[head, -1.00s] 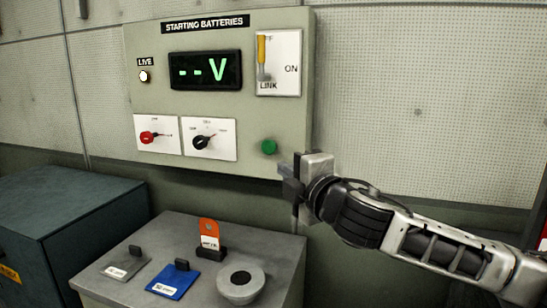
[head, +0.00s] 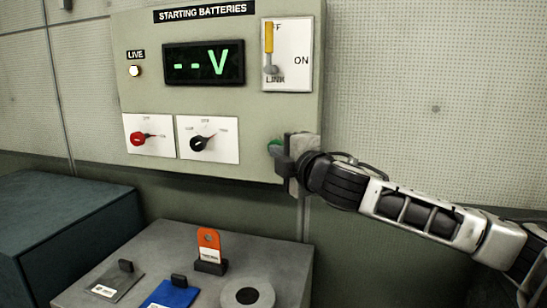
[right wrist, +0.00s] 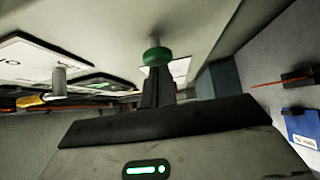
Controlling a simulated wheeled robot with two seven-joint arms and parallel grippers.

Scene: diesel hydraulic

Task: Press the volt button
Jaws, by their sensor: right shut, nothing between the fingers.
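The green round button (head: 274,146) sits at the lower right of the STARTING BATTERIES panel (head: 260,120). My right gripper (head: 278,156) is shut and empty, with its fingertips at the button and partly covering it. In the right wrist view the button (right wrist: 157,56) is right at the tips of my shut fingers (right wrist: 157,78); I cannot tell whether they touch it. The display (head: 204,63) reads "--V" in green. My left gripper is not in view.
The panel also carries a yellow-handled link switch (head: 270,48), a red knob (head: 138,139), a black knob (head: 199,143) and a lit LIVE lamp (head: 134,71). Below stands a grey bench (head: 180,245) with tags and a round grey piece (head: 247,292). A dark teal cabinet (head: 60,215) is at left.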

